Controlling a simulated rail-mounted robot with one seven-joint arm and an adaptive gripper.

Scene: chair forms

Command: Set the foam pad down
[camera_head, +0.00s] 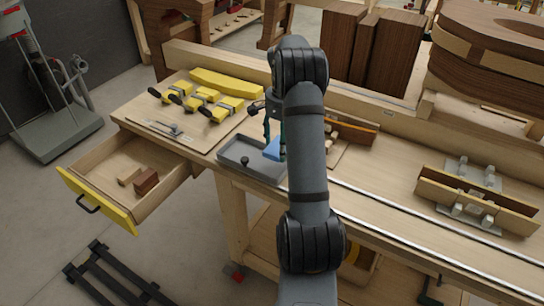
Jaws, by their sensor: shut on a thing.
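A blue pad (272,149), which looks like the foam pad, shows just left of my arm, over the right part of a shallow grey tray (236,166). My gripper (273,136) is above the pad, pointing down, mostly hidden behind my dark arm. It is shut on the blue pad. I cannot tell whether the pad touches the tray floor or hangs a little above it. The pad's right side is hidden by my arm.
Several yellow clamps (201,98) lie on a board left of the tray. An open drawer (92,202) with wood blocks (146,181) juts out at the left. Wooden jigs with metal blocks (475,206) stand at the right. Dark wood panels (384,50) stand behind.

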